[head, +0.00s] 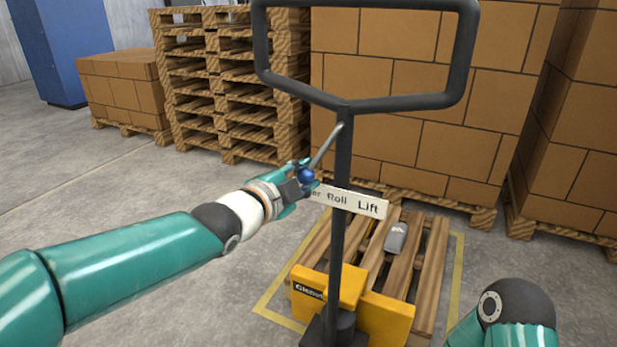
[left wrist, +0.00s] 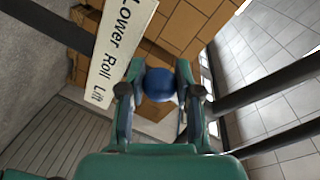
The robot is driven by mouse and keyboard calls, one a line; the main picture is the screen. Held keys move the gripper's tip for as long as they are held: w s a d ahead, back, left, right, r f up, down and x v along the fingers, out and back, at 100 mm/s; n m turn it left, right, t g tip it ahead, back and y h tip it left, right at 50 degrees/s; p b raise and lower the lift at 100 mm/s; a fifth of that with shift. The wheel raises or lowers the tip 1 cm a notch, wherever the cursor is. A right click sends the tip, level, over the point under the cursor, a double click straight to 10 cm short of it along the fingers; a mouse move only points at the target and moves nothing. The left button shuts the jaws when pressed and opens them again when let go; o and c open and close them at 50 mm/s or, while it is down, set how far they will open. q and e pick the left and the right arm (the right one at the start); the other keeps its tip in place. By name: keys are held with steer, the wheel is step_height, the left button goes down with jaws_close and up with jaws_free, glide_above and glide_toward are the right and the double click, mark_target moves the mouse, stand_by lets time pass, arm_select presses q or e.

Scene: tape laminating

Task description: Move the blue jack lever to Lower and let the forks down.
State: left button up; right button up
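The blue lever knob (head: 306,176) sits at the left end of a pale label plate (head: 368,206), at the lower end of a thin grey lever rod (head: 326,147). "Roll" and "Lift" are readable, and "Lower" is partly covered by my left gripper (head: 298,184). In the left wrist view the knob (left wrist: 160,84) is between both fingers, which appear closed against it; the plate (left wrist: 122,45) reads Lower, Roll, Lift. The yellow jack body (head: 350,300) stands at the wooden pallet (head: 435,265). The forks are hidden. My right gripper is out of view.
The dark jack handle (head: 415,102) rises as a loop above the lever. A small grey object (head: 396,238) lies on the pallet. Behind stand stacked pallets (head: 225,90) and large carton stacks (head: 430,140). The floor at left is clear.

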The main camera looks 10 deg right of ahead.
arm_select(q)
steer(key=o, duration=0.5)
steer(key=shift+s, duration=0.1)
steer(key=v, duration=1.2)
steer(key=shift+f, duration=0.15)
